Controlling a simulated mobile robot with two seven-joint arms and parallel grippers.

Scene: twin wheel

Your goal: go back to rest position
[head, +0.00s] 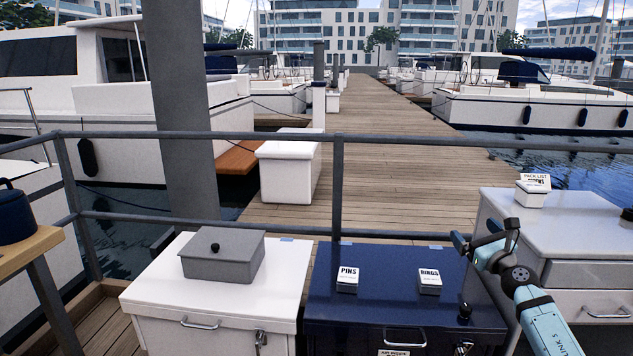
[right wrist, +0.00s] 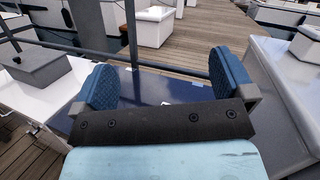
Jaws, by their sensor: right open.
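My right gripper (head: 463,243) is at the end of the light blue arm on the right, above the back right of the dark blue chest (head: 390,258). In the right wrist view its two blue padded fingers (right wrist: 165,85) stand wide apart with nothing between them. The dark blue chest lies below them. On the chest stand a white box labelled PINS (head: 347,280) and a white box labelled RINGS (head: 429,282). A small black knob (head: 464,311) is near its front right corner. My left gripper is not in view.
A white chest (head: 147,291) on the left bears a grey lidded box (head: 222,255). A light grey cabinet (head: 560,235) on the right bears a PACK LIST box (head: 532,190). A metal railing (head: 337,190) runs behind the chests, with the dock (head: 390,160) beyond.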

